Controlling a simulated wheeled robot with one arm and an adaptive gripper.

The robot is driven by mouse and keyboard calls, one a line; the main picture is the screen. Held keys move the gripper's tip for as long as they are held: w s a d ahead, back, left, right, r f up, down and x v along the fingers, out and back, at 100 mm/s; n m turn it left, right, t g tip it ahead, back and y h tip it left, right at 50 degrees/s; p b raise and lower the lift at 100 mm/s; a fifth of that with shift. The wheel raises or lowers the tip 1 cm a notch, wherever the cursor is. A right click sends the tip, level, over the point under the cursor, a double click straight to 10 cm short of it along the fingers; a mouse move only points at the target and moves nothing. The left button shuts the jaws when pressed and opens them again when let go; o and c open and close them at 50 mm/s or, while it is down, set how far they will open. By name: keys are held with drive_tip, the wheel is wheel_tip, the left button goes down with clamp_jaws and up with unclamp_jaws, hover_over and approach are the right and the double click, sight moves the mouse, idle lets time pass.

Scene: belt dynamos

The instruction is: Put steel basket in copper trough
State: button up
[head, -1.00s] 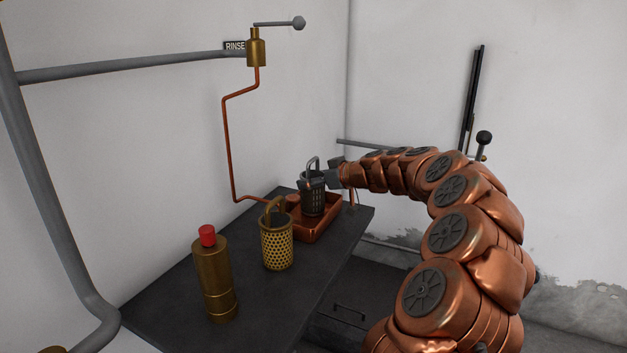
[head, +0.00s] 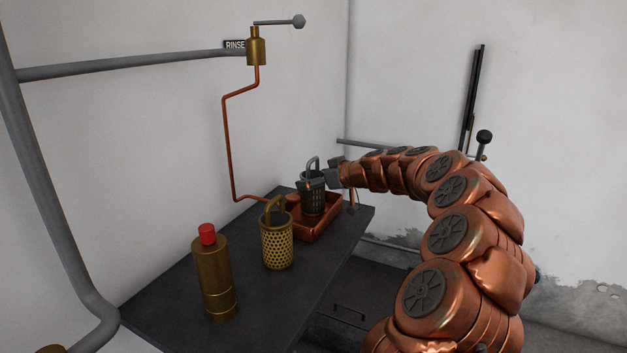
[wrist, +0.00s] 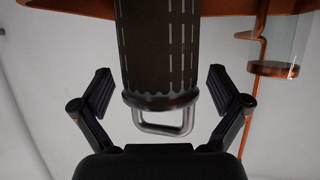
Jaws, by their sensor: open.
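The steel basket (head: 313,194) is dark grey with slots and a looped handle. It stands upright in the copper trough (head: 322,226), at the far end of the dark bench. My gripper (head: 329,174) is at the basket's right side, near its rim. In the wrist view the basket (wrist: 158,50) hangs down the middle of the picture, its rim and handle toward my gripper (wrist: 164,94). The two fingers are spread, one on each side of the basket, with gaps between. The trough's copper edge (wrist: 70,8) shows at the top of the wrist view.
A brass perforated basket (head: 277,242) and a brass bottle with a red cap (head: 214,275) stand on the dark bench (head: 165,298) nearer the camera. A copper pipe (head: 228,140) runs down the wall from the brass RINSE valve (head: 256,47) toward the trough.

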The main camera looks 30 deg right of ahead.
drive_tip(key=shift+r, duration=0.25)
drive_tip(key=v, duration=1.1)
drive_tip(key=shift+s+b, duration=0.4)
drive_tip(key=shift+b, duration=0.05)
